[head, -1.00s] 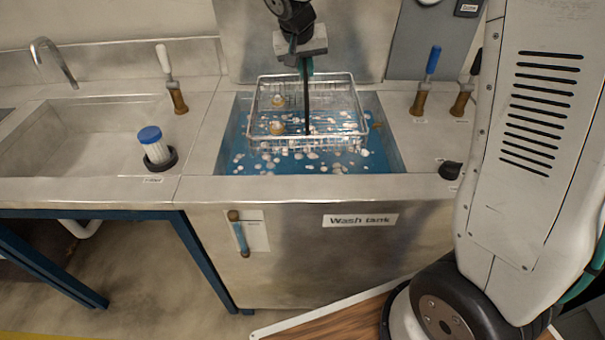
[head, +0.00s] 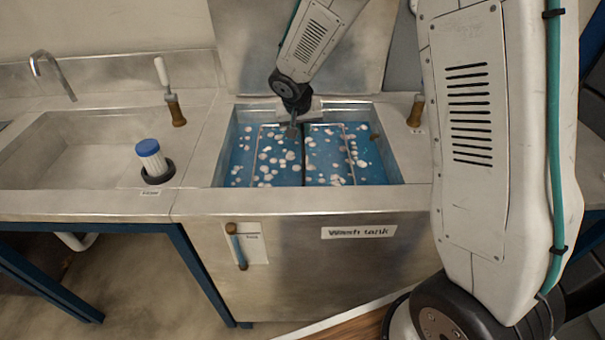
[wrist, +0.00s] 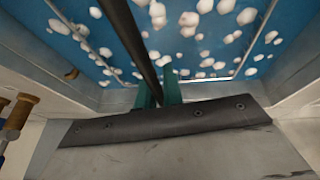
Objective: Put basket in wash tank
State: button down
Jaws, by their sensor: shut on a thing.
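The wash tank (head: 290,203) is a steel tank filled with blue liquid and dotted with white foam patches. The wire basket (head: 349,152) is down in the liquid, with only its thin rim lines and dark handle bar showing at the surface. Its contents are hidden. My gripper (head: 296,130) is over the back middle of the tank, low at the liquid. In the wrist view, my gripper's green fingers (wrist: 158,90) are shut on the basket's dark handle bar (wrist: 130,38), and rim wires show on both sides.
A sink basin (head: 85,150) with a tap (head: 50,70) lies to the left. A blue-capped white filter (head: 152,160) stands on the counter between. Brown-based valve handles (head: 175,108) stand by the tank. A raised steel lid (head: 300,60) is behind it.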

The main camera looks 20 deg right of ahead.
notch_tip(320, 180, down, 9)
jog(key=shift+r, duration=0.2)
jog(key=shift+f, duration=0.1)
jog(key=c, duration=1.5)
grip_release()
jog(key=shift+c, duration=0.2)
jog(key=v, duration=1.2)
jog(key=s+d+r, duration=0.5)
jog(key=s+r, duration=0.3)
jog(key=r, duration=0.1)
jog(key=s+r+n+g+y, duration=0.1)
jog(key=s+r, duration=0.2)
jog(key=s, duration=1)
jog(key=s+r+n+g+y, duration=0.1)
jog(key=s+r, duration=0.3)
jog(key=s, duration=0.9)
jog(key=shift+d+r+n+g+y, duration=0.3)
jog(key=shift+d+n+y, duration=0.1)
jog(key=shift+n, duration=0.3)
